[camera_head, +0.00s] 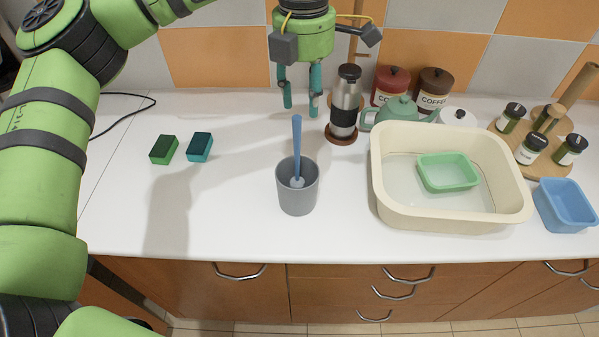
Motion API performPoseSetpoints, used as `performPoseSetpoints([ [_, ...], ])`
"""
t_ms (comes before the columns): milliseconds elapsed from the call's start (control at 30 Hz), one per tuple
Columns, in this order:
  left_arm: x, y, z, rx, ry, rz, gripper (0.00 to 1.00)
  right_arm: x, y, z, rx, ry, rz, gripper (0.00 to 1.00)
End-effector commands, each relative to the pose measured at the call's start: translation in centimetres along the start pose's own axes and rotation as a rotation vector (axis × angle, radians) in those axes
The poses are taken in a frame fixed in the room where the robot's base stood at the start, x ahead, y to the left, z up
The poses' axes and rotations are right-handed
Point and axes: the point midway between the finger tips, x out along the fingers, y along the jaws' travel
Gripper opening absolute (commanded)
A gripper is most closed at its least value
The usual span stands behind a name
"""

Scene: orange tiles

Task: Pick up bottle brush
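The bottle brush (297,145) has a long blue handle and a pale head. It stands nearly upright in a grey cup (297,197) on the white counter, with its head partly inside the cup. My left gripper (301,106) hangs above and behind the brush, pointing down. Its two teal fingers are apart, with nothing seen between them. The handle's top is just below the fingertips in the picture, and I see no contact. My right gripper is not in view.
A cream basin (384,203) holding a green container (447,173) stands right of the cup. A grinder (345,103), red canister (389,86) and green teapot (396,110) stand behind. The counter between sponges and cup is clear.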

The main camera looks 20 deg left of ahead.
Motion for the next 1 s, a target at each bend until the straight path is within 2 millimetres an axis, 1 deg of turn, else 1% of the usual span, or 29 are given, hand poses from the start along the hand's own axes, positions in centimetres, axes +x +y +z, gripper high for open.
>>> performPoseSetpoints([
  [67,0.1,0.6,-0.5,-0.012,0.016,0.021,0.40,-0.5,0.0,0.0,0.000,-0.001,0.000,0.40],
  [167,1.0,0.7,-0.6,-0.011,0.019,0.021,0.40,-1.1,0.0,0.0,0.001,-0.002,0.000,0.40],
  [267,2.0,0.7,-0.9,-0.010,0.019,0.020,0.40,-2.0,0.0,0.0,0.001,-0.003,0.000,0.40],
  [400,4.0,0.7,-1.5,-0.010,0.019,0.018,0.40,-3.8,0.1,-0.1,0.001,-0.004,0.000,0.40],
  [500,5.5,0.8,-1.4,-0.011,0.017,0.018,0.40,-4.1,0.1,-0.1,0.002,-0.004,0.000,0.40],
  [600,6.3,0.8,-1.4,-0.010,0.015,0.018,0.40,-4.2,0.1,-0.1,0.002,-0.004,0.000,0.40],
  [833,6.6,0.8,-1.3,-0.010,0.013,0.018,0.40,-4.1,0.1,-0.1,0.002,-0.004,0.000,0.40],
  [867,6.6,0.8,-1.3,-0.009,0.013,0.018,0.28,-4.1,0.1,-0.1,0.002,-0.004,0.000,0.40],
  [900,6.6,0.7,-1.3,-0.009,0.013,0.018,0.12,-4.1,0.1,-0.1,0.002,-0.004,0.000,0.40],
  [933,6.6,0.7,-1.3,-0.009,0.013,0.018,0.00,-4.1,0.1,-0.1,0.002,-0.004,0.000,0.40],
  [1000,6.6,0.7,-1.3,-0.009,0.013,0.018,0.00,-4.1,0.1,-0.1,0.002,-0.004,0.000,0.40],
])
